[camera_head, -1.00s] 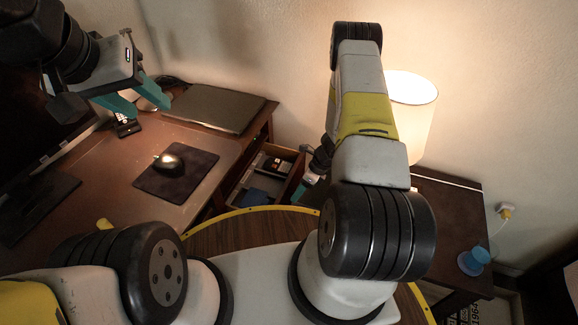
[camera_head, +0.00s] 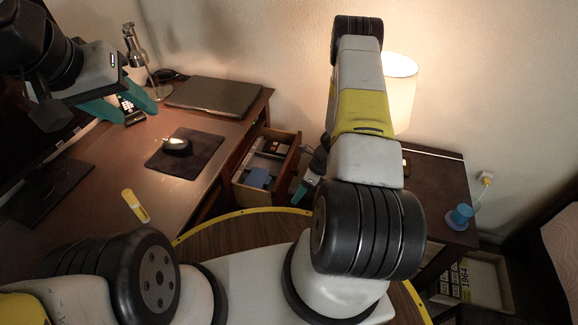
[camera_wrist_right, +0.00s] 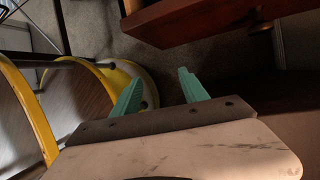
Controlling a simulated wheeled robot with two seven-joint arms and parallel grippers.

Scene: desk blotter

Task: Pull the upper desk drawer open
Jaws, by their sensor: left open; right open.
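The upper desk drawer (camera_head: 285,172) stands open on the right side of the desk in the head view, with a blue item (camera_head: 257,178) and dark items inside. My right gripper (camera_head: 301,190) is just outside its front, partly hidden by my arm. In the right wrist view its two teal fingers (camera_wrist_right: 160,92) are spread with nothing between them. A wooden drawer part (camera_wrist_right: 205,18) crosses above them there, apart from the fingertips. My left gripper (camera_head: 130,108) is open and empty above the desk's left side.
The desk (camera_head: 150,235) holds a mouse on a dark mat (camera_head: 202,160), a closed laptop (camera_head: 212,95), a yellow item (camera_head: 135,206), a phone and a metal lamp (camera_head: 134,45). A dark cabinet with a lit lamp (camera_head: 400,90) and blue cup (camera_head: 460,217) stands right.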

